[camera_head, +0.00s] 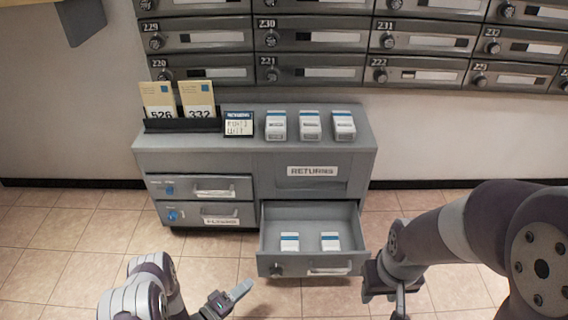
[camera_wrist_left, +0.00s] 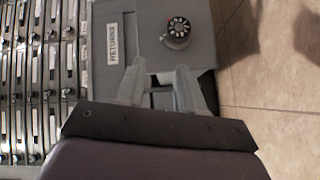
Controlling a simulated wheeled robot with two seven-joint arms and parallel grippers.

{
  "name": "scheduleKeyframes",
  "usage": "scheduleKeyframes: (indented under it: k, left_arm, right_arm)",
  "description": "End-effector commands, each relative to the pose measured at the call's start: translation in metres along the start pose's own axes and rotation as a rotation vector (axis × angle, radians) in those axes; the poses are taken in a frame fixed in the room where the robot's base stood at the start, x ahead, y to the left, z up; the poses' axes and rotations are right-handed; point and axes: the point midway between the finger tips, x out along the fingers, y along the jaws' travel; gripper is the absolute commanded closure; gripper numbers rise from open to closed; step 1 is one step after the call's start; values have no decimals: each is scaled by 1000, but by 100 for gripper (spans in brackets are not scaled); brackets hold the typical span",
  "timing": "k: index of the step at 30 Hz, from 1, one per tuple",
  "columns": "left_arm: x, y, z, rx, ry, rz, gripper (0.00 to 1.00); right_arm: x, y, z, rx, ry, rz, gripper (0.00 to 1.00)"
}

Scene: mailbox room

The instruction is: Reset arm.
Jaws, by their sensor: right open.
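My left gripper (camera_head: 236,292) is at the lower middle of the head view, in front of and left of the open drawer (camera_head: 312,215), apart from it. In the left wrist view its two pale fingers (camera_wrist_left: 158,82) are spread with nothing held between them. My right gripper (camera_head: 396,300) is open beside the right end of the drawer front. Its fingers are partly hidden and I cannot tell whether it touches the drawer.
The grey cabinet (camera_head: 200,158) carries several white-and-blue boxes (camera_head: 310,126) and a card holder (camera_head: 182,125) on top. Two similar boxes (camera_head: 330,241) stand in the drawer. Mailboxes (camera_head: 320,40) line the wall. Tiled floor (camera_head: 75,235) is free at left.

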Motion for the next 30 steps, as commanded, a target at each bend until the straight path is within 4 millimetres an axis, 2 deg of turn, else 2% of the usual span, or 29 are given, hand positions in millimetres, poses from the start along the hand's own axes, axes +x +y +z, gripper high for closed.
scheduleKeyframes:
  k: [8, 13, 14, 17, 18, 20, 21, 22, 25, 30]
  left_arm:
    - [26, 28, -58, 212, -28, -219, 62]
    - [36, 66, -108, 392, -62, -442, 62]
    - [37, 77, -118, 426, -70, -490, 62]
    - [29, 124, -151, 540, -113, -678, 62]
    - [22, 150, -163, 581, -139, -766, 62]
    - [3, 194, -174, 627, -190, -902, 62]
    - [-12, 224, -175, 644, -232, -987, 62]
    - [-25, 245, -173, 650, -266, -1044, 62]
    - [-69, 308, -153, 634, -387, -1184, 62]
    - [-136, 392, -95, 550, -600, -1285, 62]
  right_arm:
    - [-21, 0, -2, 0, 0, 0, 57]
    - [-39, 0, -5, 0, 0, 0, 57]
    - [-43, 0, -5, 0, 0, 0, 57]
    - [-60, 0, -7, 0, 0, 0, 57]
    - [-68, 0, -8, 0, 0, 0, 57]
    - [-81, 0, -10, 0, 0, 0, 57]
    - [-88, 0, -11, 0, 0, 0, 57]
    - [-94, 0, -11, 0, 0, 0, 57]
    - [-108, 0, -13, 0, 0, 0, 57]
    - [-128, 0, -15, 0, 0, 0, 57]
